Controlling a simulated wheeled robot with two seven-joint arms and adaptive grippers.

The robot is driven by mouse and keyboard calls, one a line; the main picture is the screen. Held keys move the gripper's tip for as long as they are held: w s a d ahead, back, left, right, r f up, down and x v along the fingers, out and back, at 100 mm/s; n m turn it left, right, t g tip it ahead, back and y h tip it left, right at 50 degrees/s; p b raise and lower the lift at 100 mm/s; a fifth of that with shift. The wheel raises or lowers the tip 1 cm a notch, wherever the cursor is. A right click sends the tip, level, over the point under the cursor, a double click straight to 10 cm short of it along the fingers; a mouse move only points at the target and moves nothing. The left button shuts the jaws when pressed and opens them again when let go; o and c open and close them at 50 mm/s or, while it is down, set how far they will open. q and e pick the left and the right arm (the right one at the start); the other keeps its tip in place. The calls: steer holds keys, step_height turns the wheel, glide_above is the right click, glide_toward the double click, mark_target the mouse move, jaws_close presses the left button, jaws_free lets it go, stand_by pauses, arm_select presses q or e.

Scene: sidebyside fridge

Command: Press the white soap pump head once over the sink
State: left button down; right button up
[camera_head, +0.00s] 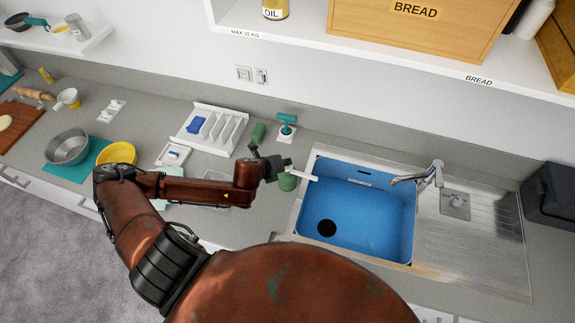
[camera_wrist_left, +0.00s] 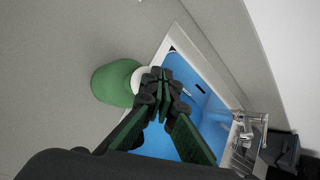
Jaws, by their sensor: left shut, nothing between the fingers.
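The soap bottle (camera_head: 288,183) is green and stands on the counter just left of the sink. Its white pump head (camera_head: 306,177) has a spout reaching right, over the sink's left rim. My left gripper (camera_head: 284,168) is shut and empty, right at the pump head in the head view. In the left wrist view the green bottle (camera_wrist_left: 112,84) and a white part of its top (camera_wrist_left: 138,80) show beside my shut fingers (camera_wrist_left: 164,92), which hide the rest of the pump. I cannot tell whether they touch it. My right gripper is out of view.
The blue sink basin (camera_head: 370,215) has a faucet (camera_head: 428,177) at its right. A teal brush (camera_head: 286,120), a green object (camera_head: 258,133) and a white rack (camera_head: 210,130) stand behind my gripper. A yellow bowl (camera_head: 118,153) and metal bowl (camera_head: 68,147) are left. A shelf hangs above.

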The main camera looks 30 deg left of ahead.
arm_select(q)
steer(key=shift+f, duration=0.5)
steer(key=shift+r, duration=0.1)
stand_by(0.4)
steer(key=shift+r, duration=0.15)
steer(key=shift+r+p, duration=0.7)
steer(key=shift+p, duration=0.15)
steer(key=shift+r+p, duration=0.3)
steer(key=shift+r, duration=0.15)
step_height(320, 180, up, 5)
steer(key=p, duration=0.5)
steer(key=shift+p, duration=0.3)
